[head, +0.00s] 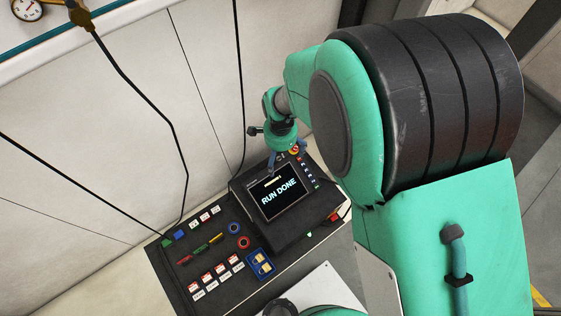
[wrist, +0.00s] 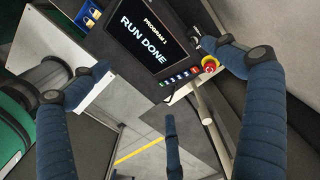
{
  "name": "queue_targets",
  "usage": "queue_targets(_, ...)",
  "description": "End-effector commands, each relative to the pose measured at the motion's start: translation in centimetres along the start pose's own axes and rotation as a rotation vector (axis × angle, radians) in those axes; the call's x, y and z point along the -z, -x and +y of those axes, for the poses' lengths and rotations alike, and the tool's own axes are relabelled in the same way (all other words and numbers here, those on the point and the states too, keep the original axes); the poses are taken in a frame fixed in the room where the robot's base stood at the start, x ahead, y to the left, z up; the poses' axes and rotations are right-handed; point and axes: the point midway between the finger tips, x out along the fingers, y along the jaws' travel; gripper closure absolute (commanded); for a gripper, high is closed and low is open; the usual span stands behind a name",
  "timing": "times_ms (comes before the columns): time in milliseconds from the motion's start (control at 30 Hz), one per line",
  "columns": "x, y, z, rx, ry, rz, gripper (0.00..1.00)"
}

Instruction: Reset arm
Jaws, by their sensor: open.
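My gripper (head: 285,163) hangs over the top edge of the black control pendant (head: 262,228) in the head view. In the wrist view my gripper (wrist: 154,57) has its blue-wrapped fingers spread, open and empty. The pendant screen (head: 280,198) reads "RUN DONE"; in the wrist view the screen (wrist: 147,38) also shows "PROGRAM 1". A red and yellow stop button (wrist: 209,64) sits by the screen, close to the right fingertip; whether they touch I cannot tell. The stop button (head: 294,149) is partly hidden by my gripper in the head view.
The dark bench top (head: 190,262) holds labelled red and white blocks (head: 209,280), coloured sticks (head: 200,248), a blue ring (head: 234,228), a red ring (head: 243,242) and a blue tray (head: 260,255). Black cables hang by the pale wall (head: 120,130). A gauge (head: 27,9) is at top left.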

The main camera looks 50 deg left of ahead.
Motion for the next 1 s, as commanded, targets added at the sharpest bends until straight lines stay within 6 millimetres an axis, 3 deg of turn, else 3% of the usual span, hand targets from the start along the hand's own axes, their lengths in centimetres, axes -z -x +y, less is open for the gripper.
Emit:
queue_targets(367,0.0,1.2,0.0,0.0,0.0,0.0,0.0)
queue_targets(1000,0.0,8.9,0.0,0.001,0.0,-0.001,0.0)
